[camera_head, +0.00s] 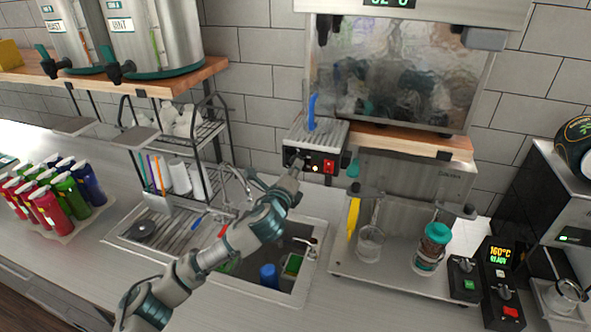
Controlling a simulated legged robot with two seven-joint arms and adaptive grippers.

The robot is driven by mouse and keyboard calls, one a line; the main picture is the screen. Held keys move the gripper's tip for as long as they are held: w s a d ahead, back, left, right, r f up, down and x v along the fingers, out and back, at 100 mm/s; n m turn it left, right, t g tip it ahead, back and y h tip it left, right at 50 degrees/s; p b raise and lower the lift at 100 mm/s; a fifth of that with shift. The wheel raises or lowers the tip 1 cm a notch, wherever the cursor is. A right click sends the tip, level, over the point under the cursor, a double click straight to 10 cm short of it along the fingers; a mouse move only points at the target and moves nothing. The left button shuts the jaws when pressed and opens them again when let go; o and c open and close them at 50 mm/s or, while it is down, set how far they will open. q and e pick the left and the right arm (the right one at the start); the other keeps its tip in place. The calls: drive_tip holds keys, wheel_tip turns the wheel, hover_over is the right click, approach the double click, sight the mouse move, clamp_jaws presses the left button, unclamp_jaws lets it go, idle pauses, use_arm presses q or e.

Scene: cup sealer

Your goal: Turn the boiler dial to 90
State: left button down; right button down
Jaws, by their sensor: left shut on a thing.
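The boiler (405,75) is a large shiny metal tank on a wooden shelf at the upper middle. Its display (390,3) is cut off by the top edge, so its number cannot be read surely. Below the tank's left side is a control box (315,178) with a red switch and a small lit lamp. My left gripper (297,163) reaches up from the lower left to the box's front, left of the lamp. It is shut on the dial there, which it mostly hides. My right gripper is not in view.
A sink (320,262) lies under my left arm. A wire rack (175,150) with cups stands left of it. A metal tray (400,279) holds a clear cup and a green-lidded jar. A 160°C controller (498,255) is at right. Colored bottles (48,212) stand at far left.

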use_arm(q)
drive_tip(key=shift+w+a+r, duration=0.1)
drive_tip(key=shift+a+r, duration=0.1)
drive_tip(key=shift+r, duration=0.1)
drive_tip(key=c, duration=0.9)
unclamp_jaws()
drive_tip(key=shift+d, duration=0.1)
drive_tip(key=shift+o, duration=0.8)
drive_tip(key=shift+w+f, duration=0.15)
drive_tip(key=shift+w, duration=0.05)
drive_tip(key=v, duration=1.1)
drive_tip(key=shift+f, duration=0.25)
